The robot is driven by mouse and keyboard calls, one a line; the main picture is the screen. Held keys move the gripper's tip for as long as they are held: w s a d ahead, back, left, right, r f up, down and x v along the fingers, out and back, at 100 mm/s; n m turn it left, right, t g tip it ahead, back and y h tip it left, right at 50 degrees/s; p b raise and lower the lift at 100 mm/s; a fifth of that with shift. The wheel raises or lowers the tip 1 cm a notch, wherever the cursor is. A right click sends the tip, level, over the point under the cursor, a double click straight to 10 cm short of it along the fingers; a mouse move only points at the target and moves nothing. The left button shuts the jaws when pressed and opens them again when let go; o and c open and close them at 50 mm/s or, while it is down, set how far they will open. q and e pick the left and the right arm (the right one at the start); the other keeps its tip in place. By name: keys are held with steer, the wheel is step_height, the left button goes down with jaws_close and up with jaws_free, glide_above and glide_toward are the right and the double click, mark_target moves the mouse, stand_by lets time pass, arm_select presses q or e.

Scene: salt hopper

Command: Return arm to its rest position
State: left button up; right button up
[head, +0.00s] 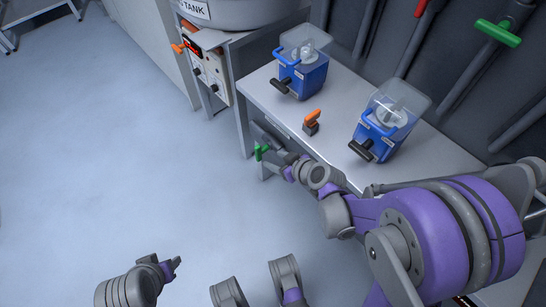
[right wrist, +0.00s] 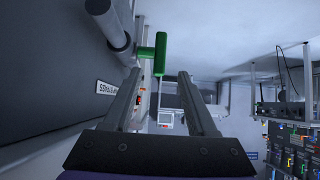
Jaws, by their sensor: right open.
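My right gripper (head: 275,156) is below the front edge of the grey bench (head: 262,100), at a green T-shaped valve handle (head: 261,152). In the right wrist view the two fingers of my right gripper (right wrist: 157,80) stand wide apart with nothing held. The green handle (right wrist: 161,55) shows between and just beyond the fingertips, on a grey pipe; whether a finger touches it I cannot tell. My left gripper (head: 174,264) is over the floor at the bottom left of the head view; its jaw gap is too small to judge.
Two blue hoppers with clear lids, a left one (head: 301,75) and a right one (head: 379,138), stand on the bench. An orange-handled switch (head: 312,122) sits between them. A tank (head: 240,12) and control panel (head: 205,65) are at the back. The floor (head: 120,150) at left is clear.

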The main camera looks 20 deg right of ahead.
stand_by(0.5)
steer(key=s+r+m+g+h, duration=0.2)
steer(key=s+g, duration=0.1)
steer(key=s, duration=0.7)
steer(key=s+r+m+g+h, duration=0.1)
steer(key=s+r+m+g, duration=0.15)
steer(key=s, duration=0.65)
arm_select(q)
step_height(320, 180, up, 24)
steer(key=w+t+p, duration=0.1)
steer(key=p, duration=2)
steer(key=shift+w, duration=0.25)
arm_select(e)
step_height(320, 180, up, 24)
steer(key=t, duration=0.1)
steer(key=shift+w+a+r+h, duration=0.15)
steer(key=shift+w+h, duration=0.15)
steer(key=shift+w, duration=0.1)
arm_select(q)
steer(key=shift+f, duration=0.15)
arm_select(e)
steer(key=shift+n, duration=0.25)
